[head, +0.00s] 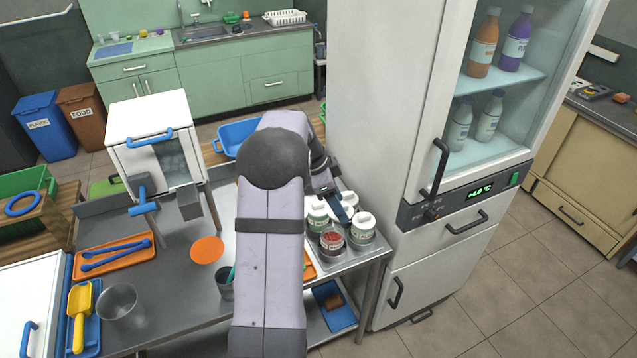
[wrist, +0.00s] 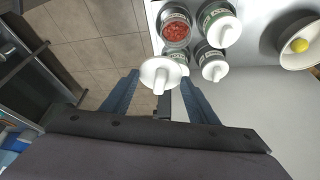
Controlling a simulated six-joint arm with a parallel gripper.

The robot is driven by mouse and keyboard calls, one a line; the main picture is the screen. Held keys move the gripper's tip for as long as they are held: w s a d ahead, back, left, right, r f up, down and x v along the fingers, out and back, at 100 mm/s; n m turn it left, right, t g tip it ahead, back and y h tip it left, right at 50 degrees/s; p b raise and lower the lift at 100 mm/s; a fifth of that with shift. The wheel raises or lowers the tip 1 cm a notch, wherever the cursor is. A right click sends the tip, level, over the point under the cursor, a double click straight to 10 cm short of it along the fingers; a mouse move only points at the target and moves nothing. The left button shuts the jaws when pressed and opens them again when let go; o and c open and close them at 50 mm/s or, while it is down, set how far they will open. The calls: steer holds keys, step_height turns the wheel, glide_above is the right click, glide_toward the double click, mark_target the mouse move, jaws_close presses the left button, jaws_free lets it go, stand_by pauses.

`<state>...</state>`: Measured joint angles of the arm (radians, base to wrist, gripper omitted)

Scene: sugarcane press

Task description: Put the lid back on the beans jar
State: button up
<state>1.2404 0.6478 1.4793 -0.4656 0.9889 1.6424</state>
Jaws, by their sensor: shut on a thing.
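An open jar with red contents (head: 333,239) stands on the metal table beside the fridge. Its open mouth (wrist: 175,30) shows at the top of the wrist view, and its label is too small to read. My gripper (head: 338,207) is above the jar group, with blue fingers (wrist: 159,88). It is shut on a white round lid with a knob (wrist: 160,74), held between the fingertips. In the wrist view the lid appears just below the open jar and apart from it, partly covering another lidded jar behind.
Lidded jars (head: 363,226) crowd around the open one; two show in the wrist view to its right (wrist: 220,28). A bowl with a yellow thing (wrist: 299,44) is at the wrist view's right. The tall white fridge (head: 385,120) stands close to the right. An orange disc (head: 207,250) lies left.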

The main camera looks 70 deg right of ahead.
steer(key=f, duration=0.1)
steer(key=a+f+n, duration=0.1)
steer(key=f, duration=0.1)
steer(key=shift+w+f, duration=0.2)
steer(key=shift+f, duration=0.05)
steer(key=shift+w+d+f+n+h, duration=0.55)
steer(key=shift+d+n, duration=0.15)
steer(key=shift+n, duration=0.2)
steer(key=shift+w+d+n+t, duration=0.3)
steer(key=shift+w+d, duration=0.2)
steer(key=shift+d, duration=0.1)
step_height(320, 180, down, 6)
steer(key=b, duration=0.4)
steer(key=shift+f, duration=0.15)
steer(key=shift+f+b, duration=0.2)
steer(key=shift+b, duration=1.3)
stand_by(1.8)
stand_by(0.5)
